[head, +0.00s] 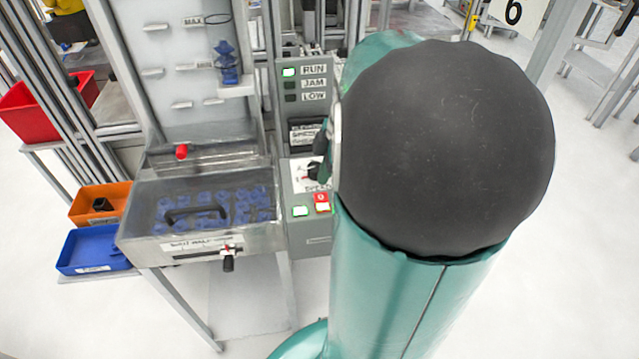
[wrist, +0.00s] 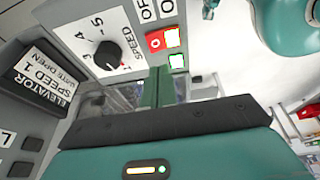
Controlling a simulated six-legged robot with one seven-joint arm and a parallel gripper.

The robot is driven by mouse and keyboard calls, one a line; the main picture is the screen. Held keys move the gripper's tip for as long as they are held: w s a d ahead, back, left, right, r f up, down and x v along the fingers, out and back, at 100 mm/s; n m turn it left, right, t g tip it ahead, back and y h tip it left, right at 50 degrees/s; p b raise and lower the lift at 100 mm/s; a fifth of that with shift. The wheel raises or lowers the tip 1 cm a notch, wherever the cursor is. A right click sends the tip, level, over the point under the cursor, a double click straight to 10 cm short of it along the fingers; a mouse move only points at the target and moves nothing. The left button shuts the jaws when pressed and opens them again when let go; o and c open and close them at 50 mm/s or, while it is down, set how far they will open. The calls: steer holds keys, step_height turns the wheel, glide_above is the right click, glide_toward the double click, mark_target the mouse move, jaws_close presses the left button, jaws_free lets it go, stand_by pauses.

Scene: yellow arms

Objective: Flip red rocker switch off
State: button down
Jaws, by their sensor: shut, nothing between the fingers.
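The red rocker switch (head: 321,198) is on the lower right of the grey control panel (head: 316,240). In the head view my arm hides most of the gripper.
A black speed knob (wrist: 107,55) is beside the switch. A green-lit button (head: 300,211) lies to its left in the head view. A metal hopper tray (head: 150,230) with blue parts stands left of the panel. Orange (head: 88,212) and blue (head: 82,262) bins are farther left.

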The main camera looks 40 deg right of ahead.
mark_target(319, 196)
steer(key=x, duration=0.2)
steer(key=d+x, duration=0.1)
steer(key=x, duration=0.2)
steer(key=shift+s+f, duration=0.2)
steer(key=shift+f, duration=0.05)
steer(key=shift+w+f, duration=0.1)
steer(key=shift+w+d+f+g, duration=0.1)
steer(key=shift+f+g, duration=0.1)
steer(key=shift+g, duration=0.1)
steer(key=shift+s+a+r, duration=0.25)
steer(key=shift+s+a, duration=0.25)
steer(key=shift+s, duration=0.2)
steer(key=shift+r, duration=0.1)
